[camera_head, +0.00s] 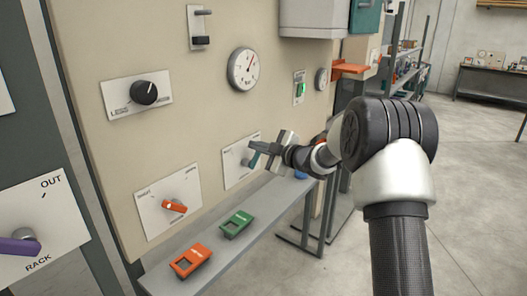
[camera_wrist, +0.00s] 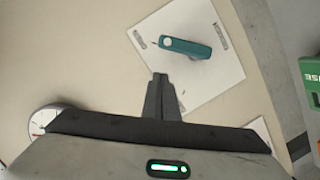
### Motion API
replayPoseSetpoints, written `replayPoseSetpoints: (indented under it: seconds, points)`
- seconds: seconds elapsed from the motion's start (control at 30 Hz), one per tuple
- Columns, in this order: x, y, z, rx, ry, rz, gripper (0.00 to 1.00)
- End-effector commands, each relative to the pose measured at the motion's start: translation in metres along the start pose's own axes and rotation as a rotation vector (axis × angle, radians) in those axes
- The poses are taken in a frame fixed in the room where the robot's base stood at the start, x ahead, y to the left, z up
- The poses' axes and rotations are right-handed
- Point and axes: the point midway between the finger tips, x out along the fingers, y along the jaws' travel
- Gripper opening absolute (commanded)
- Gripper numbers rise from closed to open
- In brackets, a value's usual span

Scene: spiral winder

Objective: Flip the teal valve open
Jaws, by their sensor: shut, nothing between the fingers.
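The teal valve (camera_wrist: 188,47) is a lever on a white label plate (camera_wrist: 212,82) on the beige panel. In the head view the valve (camera_head: 254,160) is partly covered by my gripper (camera_head: 254,147). My gripper, also seen in the wrist view (camera_wrist: 159,77), is shut and empty. Its fingertips appear just below the handle in the wrist view; I cannot tell whether they touch it. The plate's small lettering is unreadable.
An orange lever (camera_head: 174,207) on its own plate is to the left. A black knob (camera_head: 144,92) and a gauge (camera_head: 243,69) are above. A grey shelf (camera_head: 222,252) below holds an orange device (camera_head: 191,258) and a green device (camera_head: 237,224). Open floor lies right.

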Motion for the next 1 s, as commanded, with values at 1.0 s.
replayPoseSetpoints:
  seconds: [1.0]
  points:
    - [-0.099, 0.008, -0.008, 0.001, -0.011, 0.008, 0.0]
